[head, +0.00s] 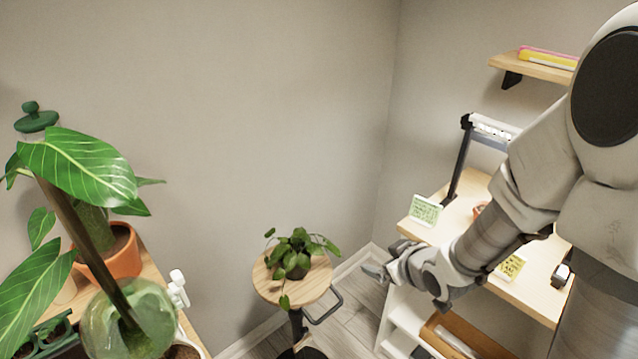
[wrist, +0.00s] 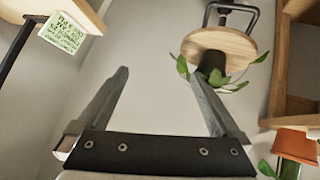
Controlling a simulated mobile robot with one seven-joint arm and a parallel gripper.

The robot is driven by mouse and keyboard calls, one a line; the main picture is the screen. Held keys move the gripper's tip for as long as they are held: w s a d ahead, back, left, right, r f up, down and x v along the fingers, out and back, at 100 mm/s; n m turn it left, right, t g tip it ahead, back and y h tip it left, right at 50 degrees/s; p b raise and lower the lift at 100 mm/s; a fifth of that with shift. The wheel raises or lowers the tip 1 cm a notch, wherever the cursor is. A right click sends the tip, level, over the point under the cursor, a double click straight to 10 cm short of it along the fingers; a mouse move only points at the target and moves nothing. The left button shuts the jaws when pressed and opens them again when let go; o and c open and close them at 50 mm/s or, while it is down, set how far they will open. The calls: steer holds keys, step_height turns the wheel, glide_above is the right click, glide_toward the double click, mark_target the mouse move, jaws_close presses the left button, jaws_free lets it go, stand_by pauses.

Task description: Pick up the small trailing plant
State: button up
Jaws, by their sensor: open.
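The small trailing plant (head: 298,246) has green leaves and a dark pot and stands on a round wooden stool (head: 268,284). One stem hangs past the stool's front edge. In the wrist view the plant's dark pot (wrist: 212,64) and leaves show beyond the right finger, with the stool top (wrist: 225,42) around them. My gripper (head: 374,270) is to the right of the stool in the head view, apart from the plant. In the wrist view my gripper (wrist: 159,73) has its two fingers spread with nothing between them.
A wooden desk (head: 461,214) with a lamp (head: 461,160) and note cards (head: 425,210) stands right, with white shelving below. Big-leaved plants, an orange pot (head: 122,254) and a glass vessel (head: 130,318) crowd the left. The stool has a dark side handle (head: 334,305). Wall space behind the stool is clear.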

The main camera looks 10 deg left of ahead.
steer(key=a+f+n+y+b, duration=0.1)
steer(key=a+f+y+b, duration=0.1)
steer(key=a+f+y, duration=0.3)
steer(key=y+b, duration=0.1)
steer(key=b, duration=0.8)
glide_toward(303, 270)
steer(key=b+x, duration=0.3)
steer(key=x, duration=1)
steer(key=shift+s+d+f, duration=0.1)
steer(key=shift+d+f, duration=0.05)
steer(key=c, duration=1.1)
steer(key=shift+c, duration=0.7)
